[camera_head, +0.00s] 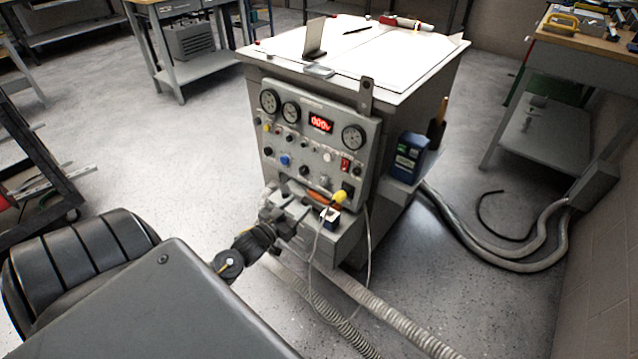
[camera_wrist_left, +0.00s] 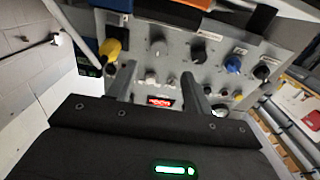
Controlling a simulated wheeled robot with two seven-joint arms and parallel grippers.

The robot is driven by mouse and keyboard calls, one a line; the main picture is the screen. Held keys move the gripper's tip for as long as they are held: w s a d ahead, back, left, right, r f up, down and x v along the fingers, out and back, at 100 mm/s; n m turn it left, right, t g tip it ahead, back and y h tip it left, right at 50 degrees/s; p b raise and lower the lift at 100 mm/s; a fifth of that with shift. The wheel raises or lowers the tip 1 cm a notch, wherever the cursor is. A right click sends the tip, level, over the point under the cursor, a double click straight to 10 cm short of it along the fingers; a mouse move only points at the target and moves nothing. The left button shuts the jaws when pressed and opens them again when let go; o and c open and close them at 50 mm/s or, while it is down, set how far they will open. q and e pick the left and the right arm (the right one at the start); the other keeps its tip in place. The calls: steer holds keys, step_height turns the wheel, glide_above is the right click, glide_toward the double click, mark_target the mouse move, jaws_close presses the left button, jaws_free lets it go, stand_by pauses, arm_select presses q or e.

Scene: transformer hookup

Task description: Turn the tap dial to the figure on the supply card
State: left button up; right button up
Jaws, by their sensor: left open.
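The grey control panel (camera_head: 312,140) on the front of the cabinet carries several knobs, round gauges and a red display reading about 000V (camera_head: 321,123). A blue knob (camera_head: 285,159) and black knobs show on it; I cannot tell which is the tap dial. My left gripper (camera_head: 287,203) is at the panel's lower edge. In the left wrist view the left gripper (camera_wrist_left: 158,74) is open and empty, its fingers spread in front of the panel, with small pale knobs between or beyond them. An upright grey plate (camera_head: 315,39) stands on the cabinet top; no card figure is legible.
A blue box (camera_head: 409,157) is on the cabinet's right side. Ribbed hoses (camera_head: 400,330) run along the floor. Pale sheets (camera_head: 365,40) cover the cabinet top.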

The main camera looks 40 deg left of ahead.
mark_target(322, 182)
arm_select(q)
steer(key=w, duration=0.5)
steer(key=w+b, duration=0.1)
steer(key=w, duration=0.1)
steer(key=shift+w+a+r, duration=0.1)
steer(key=shift+w+r, duration=0.2)
steer(key=shift+w, duration=1.1)
steer(key=shift+w+b, duration=0.3)
steer(key=shift+w, duration=0.3)
arm_select(e)
steer(key=shift+w+a+r+t, duration=0.15)
steer(key=shift+w+r+t, duration=0.1)
steer(key=shift+r, duration=0.3)
steer(key=shift+w+a+r+t, duration=0.2)
steer(key=shift+r+t, duration=0.1)
steer(key=shift+r, duration=0.25)
steer(key=shift+w+a+r+t, duration=0.15)
steer(key=shift+r+t, duration=0.1)
steer(key=shift+r, duration=0.3)
